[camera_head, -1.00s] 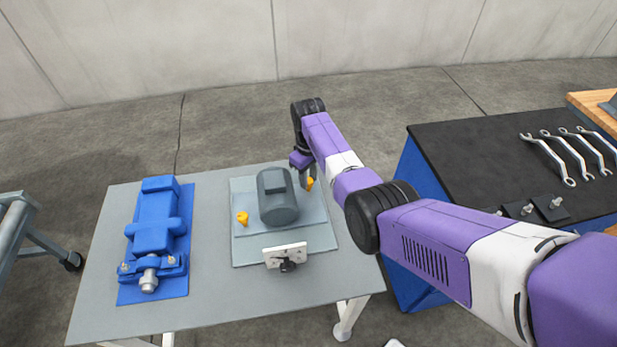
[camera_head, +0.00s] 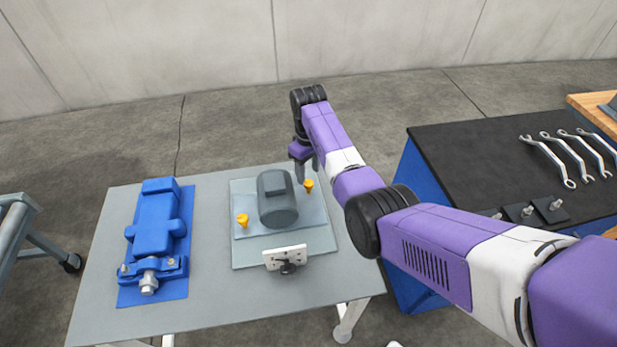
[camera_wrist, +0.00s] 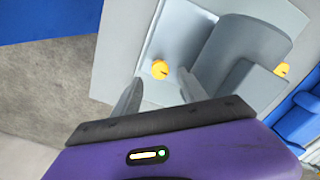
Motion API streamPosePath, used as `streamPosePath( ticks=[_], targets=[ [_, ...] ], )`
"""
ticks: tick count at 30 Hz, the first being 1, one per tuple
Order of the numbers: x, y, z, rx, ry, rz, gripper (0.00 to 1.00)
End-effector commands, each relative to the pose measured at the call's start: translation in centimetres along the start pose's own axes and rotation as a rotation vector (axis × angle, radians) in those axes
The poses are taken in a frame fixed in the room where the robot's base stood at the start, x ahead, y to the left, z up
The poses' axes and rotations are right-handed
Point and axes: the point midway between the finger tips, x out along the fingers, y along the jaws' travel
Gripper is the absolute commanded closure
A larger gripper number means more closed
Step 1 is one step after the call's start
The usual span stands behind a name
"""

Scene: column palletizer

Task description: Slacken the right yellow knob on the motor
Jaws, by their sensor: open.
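The grey motor (camera_head: 277,198) sits on a light plate (camera_head: 247,250) on the table. The right yellow knob (camera_head: 308,185) stands on the plate just right of the motor. The left yellow knob (camera_head: 242,219) stands on the motor's other side. My gripper (camera_head: 306,171) is above and slightly behind the right knob, with its fingers apart and empty. In the wrist view the right knob (camera_wrist: 160,69) shows beyond the gap between the open fingertips (camera_wrist: 160,82), with no finger seen touching it. The motor (camera_wrist: 235,60) is close to one finger there.
A blue machine (camera_head: 153,235) on a blue base stands at the table's left. A white bracket (camera_head: 285,256) with a dark knob is in front of the motor. A black-topped cabinet (camera_head: 470,160) with several wrenches (camera_head: 565,155) stands to the right.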

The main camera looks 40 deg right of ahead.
Motion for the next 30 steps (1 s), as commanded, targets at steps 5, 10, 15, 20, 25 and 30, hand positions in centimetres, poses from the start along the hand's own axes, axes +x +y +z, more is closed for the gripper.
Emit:
streamPosePath(
  ticks=[5, 10, 15, 20, 25, 30],
  targets=[
    [-2.5, 0.0, -0.1, -0.001, 0.003, 0.001, 0.5],
    [-3.6, 0.0, 0.0, -0.001, 0.001, 0.0, 0.5],
    [-3.7, 0.0, 0.0, -0.001, -0.001, 0.0, 0.5],
    [-3.7, 0.0, 0.0, -0.001, 0.0, 0.0, 0.5],
    [-3.6, 0.0, 0.0, 0.0, 0.0, 0.0, 0.5],
    [-3.7, 0.3, -0.6, 0.018, 0.026, 0.013, 0.5]
  ],
)
